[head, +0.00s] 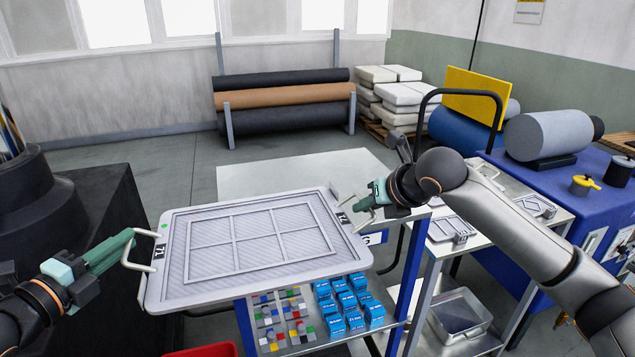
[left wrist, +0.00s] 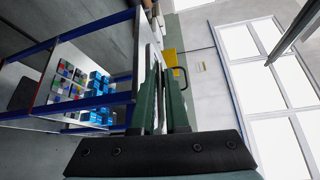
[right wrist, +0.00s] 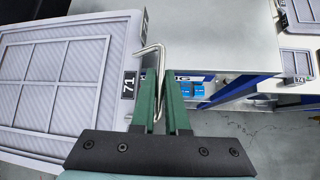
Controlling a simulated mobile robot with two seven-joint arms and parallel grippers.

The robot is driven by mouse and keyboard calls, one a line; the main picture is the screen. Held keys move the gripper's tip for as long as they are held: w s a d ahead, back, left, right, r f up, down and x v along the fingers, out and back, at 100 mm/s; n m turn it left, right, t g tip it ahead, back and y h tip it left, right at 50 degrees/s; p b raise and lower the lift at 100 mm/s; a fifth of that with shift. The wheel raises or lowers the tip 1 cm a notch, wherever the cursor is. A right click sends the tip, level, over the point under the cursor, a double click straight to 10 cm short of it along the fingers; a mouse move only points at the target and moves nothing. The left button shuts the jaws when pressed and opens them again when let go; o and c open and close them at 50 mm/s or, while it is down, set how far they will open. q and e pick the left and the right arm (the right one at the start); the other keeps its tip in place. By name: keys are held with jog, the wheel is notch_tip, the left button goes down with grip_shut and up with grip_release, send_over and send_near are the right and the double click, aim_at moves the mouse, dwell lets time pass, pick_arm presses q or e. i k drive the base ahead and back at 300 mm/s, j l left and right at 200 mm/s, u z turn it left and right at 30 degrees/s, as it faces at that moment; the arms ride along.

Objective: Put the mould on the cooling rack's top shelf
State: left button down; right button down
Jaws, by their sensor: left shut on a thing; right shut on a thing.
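The mould (head: 255,245) is a flat grey tray with raised rectangular panels, a wire handle at each end and a "71" tag. It is held roughly level over the near part of a pale-topped blue-framed rack (head: 290,170), which bears a partly hidden blue sign ending in "G". I cannot tell whether mould and top touch. My left gripper (head: 133,240) is shut on the left handle; its fingers also show in the left wrist view (left wrist: 165,105). My right gripper (head: 368,203) is shut on the right handle, which is clear in the right wrist view (right wrist: 150,52).
A lower shelf carries coloured blocks (head: 285,315) and several blue boxes (head: 348,300). To the right, a second table holds smaller grey moulds (head: 455,228), with a clear bin (head: 458,312) below. The pale top's far part is bare. A dark machine (head: 100,190) stands left.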

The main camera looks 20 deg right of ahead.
aim_at(312, 185)
jog(key=i+l, duration=0.85)
